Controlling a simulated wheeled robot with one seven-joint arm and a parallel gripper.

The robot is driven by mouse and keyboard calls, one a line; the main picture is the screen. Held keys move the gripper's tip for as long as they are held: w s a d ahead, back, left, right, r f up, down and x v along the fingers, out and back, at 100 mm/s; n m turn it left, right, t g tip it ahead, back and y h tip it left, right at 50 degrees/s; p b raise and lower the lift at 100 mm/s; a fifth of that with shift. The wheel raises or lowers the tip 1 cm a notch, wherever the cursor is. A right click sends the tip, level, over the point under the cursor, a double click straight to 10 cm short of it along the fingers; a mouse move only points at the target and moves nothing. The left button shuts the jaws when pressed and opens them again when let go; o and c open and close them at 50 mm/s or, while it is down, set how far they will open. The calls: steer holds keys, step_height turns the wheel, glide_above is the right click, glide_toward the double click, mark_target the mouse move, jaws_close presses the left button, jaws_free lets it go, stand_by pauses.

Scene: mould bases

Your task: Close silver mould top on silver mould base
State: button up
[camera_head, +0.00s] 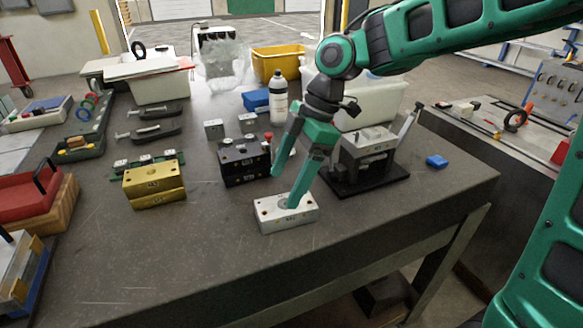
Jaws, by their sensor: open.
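A low silver mould block (277,220) lies on the table near its front, with a round feature and small holes on its upper face. I take it for the silver mould base. My gripper (286,189) points down over it, with its fingers apart and nothing seen between them. One fingertip overlaps the middle of the block's upper face; I cannot tell if it touches. The other finger is behind and to the left. No separate silver mould top can be made out with certainty.
A gold mould (155,187) stands to the left and a black mould (238,170) just behind left. A dark-based press (372,182) stands close on the right. A bottle (279,100) and yellow bin (265,66) are farther back. The front left of the table is clear.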

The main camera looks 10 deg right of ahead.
mark_target(273, 206)
steer(key=x, duration=0.8)
steer(key=shift+f, duration=0.1)
steer(key=c, duration=1.9)
steer(key=shift+r, duration=0.45)
steer(key=shift+r, duration=1.1)
